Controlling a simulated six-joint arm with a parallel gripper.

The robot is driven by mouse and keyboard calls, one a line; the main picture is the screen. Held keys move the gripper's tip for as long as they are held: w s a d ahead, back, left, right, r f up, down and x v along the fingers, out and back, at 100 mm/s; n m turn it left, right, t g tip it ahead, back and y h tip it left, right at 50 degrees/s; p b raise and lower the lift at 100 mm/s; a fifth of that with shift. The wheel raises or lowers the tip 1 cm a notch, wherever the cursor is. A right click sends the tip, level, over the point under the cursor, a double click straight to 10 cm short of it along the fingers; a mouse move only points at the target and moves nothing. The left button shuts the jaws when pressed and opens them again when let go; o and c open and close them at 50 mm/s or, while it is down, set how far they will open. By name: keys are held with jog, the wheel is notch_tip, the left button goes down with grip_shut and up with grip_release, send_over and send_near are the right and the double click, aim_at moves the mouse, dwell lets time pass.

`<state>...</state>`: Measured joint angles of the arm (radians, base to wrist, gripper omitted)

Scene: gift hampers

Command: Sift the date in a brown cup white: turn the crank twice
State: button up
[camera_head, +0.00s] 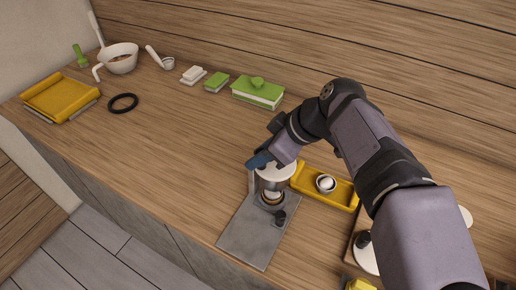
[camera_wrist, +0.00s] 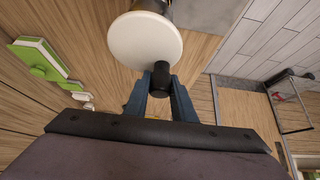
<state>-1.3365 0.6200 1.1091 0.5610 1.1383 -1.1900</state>
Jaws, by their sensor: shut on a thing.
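A sifter with a round white top (camera_head: 277,172) stands on a grey base plate (camera_head: 243,238). A small cup with a pale rim and brown inside (camera_head: 271,197) sits under it, partly hidden. My gripper (camera_head: 262,160) is at the top of the sifter, on its far left side. In the wrist view my blue fingers (camera_wrist: 160,84) are shut on the black crank knob (camera_wrist: 160,70) beside the white disc (camera_wrist: 145,41). A black knob (camera_head: 281,216) shows low at the front of the sifter.
A yellow tray (camera_head: 342,194) holding a small cup (camera_head: 326,183) lies right of the sifter, close to my arm. A white bowl (camera_head: 119,59), a black ring (camera_head: 123,103), a yellow tray (camera_head: 58,94) and a green-topped box (camera_head: 258,93) are farther back. The counter left of the sifter is clear.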

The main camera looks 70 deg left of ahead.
jog(key=shift+a+p, duration=0.3)
jog(key=shift+a, duration=0.1)
jog(key=shift+w+a+r+p, duration=0.2)
jog(key=shift+a+p, duration=0.35)
jog(key=shift+p, duration=0.35)
jog(key=shift+w+a+f, duration=0.1)
jog(key=shift+a+f, duration=0.05)
jog(key=shift+f, duration=0.05)
